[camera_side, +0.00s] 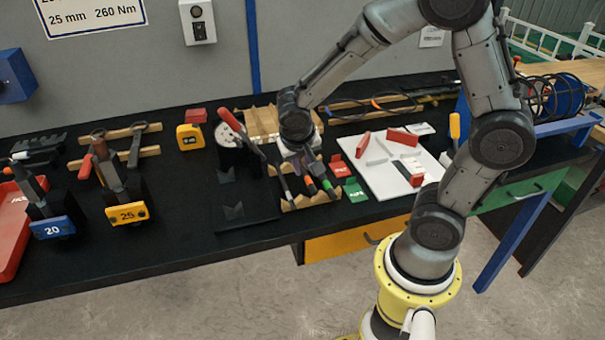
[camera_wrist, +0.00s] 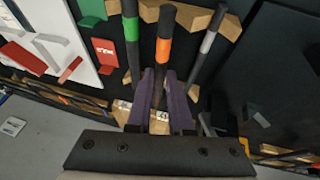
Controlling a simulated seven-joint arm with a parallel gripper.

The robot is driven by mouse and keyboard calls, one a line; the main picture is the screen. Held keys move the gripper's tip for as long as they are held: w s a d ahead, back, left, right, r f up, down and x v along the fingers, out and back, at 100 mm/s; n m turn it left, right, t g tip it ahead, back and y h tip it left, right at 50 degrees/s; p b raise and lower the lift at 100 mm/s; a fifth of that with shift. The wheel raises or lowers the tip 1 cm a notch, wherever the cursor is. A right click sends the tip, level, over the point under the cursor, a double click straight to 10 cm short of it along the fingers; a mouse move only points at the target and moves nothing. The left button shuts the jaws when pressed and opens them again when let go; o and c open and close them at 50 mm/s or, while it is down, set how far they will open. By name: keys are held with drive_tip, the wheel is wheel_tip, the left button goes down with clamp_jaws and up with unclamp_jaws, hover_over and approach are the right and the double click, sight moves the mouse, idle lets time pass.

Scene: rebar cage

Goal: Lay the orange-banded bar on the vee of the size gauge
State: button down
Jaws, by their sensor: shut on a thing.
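The orange-banded bar (camera_wrist: 163,50) is dark with an orange band and lies between the two purple fingers of my gripper (camera_wrist: 163,100) in the wrist view. My gripper (camera_side: 304,168) is shut on it, over the notched wooden rack (camera_side: 312,200) in the side view. A green-banded bar (camera_wrist: 132,30) and a grey-banded bar (camera_wrist: 207,45) lie on either side of it. I cannot tell whether the held bar is clear of its notches. The size gauge appears to be the black stand with vee-notched plates (camera_side: 233,212) left of the rack; its vee is empty.
A white board (camera_side: 375,178) with red and grey blocks lies right of the rack. Red and green tags (camera_side: 340,168) lie between them. A red-handled tool (camera_side: 232,122) on a black stand rises behind the gauge.

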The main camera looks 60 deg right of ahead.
drive_tip(key=s+a+r, duration=0.4)
drive_tip(key=s+r, duration=0.6)
drive_tip(key=s, duration=0.3)
drive_tip(key=w+d+r+n+t+y, duration=0.1)
drive_tip(key=w+r+n, duration=0.2)
drive_tip(key=w, duration=1)
drive_tip(key=w+d+r+n+t+y, duration=0.1)
drive_tip(key=w+r+n, duration=0.3)
drive_tip(key=w, duration=0.9)
drive_tip(key=shift+d+n+t, duration=0.2)
drive_tip(key=shift+n+t, duration=0.2)
drive_tip(key=shift+n, duration=0.1)
drive_tip(key=shift+f, duration=0.1)
